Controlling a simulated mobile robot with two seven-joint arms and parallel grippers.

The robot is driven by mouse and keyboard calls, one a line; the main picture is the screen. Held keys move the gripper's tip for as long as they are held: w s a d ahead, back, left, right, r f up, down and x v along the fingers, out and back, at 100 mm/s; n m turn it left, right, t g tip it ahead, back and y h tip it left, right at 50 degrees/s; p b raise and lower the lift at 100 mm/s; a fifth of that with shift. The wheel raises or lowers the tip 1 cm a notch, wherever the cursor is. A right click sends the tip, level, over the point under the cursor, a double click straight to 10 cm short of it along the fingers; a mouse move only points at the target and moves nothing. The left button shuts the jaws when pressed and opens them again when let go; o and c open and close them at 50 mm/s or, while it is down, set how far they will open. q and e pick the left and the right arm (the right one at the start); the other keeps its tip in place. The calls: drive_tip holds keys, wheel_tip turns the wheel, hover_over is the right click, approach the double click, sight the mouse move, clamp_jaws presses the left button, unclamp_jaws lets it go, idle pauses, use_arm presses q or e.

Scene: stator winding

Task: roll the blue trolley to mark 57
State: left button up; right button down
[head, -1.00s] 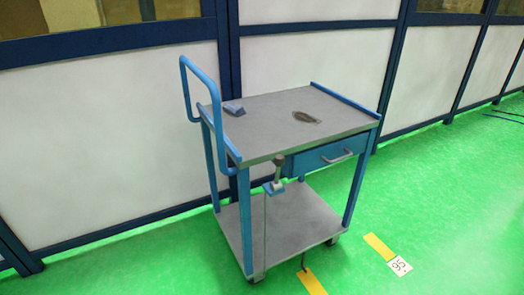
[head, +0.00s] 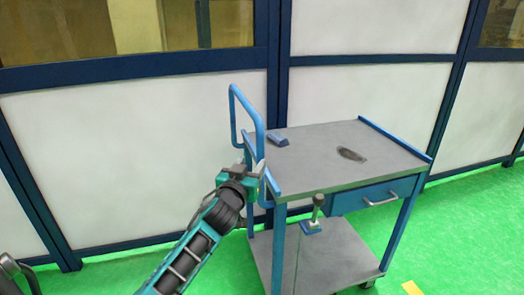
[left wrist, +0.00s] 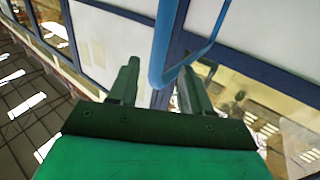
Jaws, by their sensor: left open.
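The blue trolley (head: 348,150) stands upright on the green floor, with a grey top, a lower shelf, a drawer and a looped blue push handle (head: 233,112) at its left end. My left gripper (head: 252,170) is open at the lower part of that handle. In the left wrist view the blue handle bar (left wrist: 166,45) runs between the two spread fingers of the left gripper (left wrist: 160,88); I cannot tell whether they touch it. My right gripper is out of view. No floor mark reading 57 shows.
A small blue block (head: 278,140) and a dark patch (head: 352,154) are on the trolley top. A white panel wall with dark blue frames (head: 140,150) stands close behind. A yellow floor strip (head: 412,288) shows at the bottom. Green floor (head: 470,235) is clear at the right.

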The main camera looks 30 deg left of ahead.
sight(259, 153)
use_arm(q)
drive_tip(key=x, duration=0.8)
drive_tip(key=shift+w+f, duration=0.1)
drive_tip(key=shift+w, duration=0.25)
drive_tip(key=shift+c, duration=0.4)
clamp_jaws()
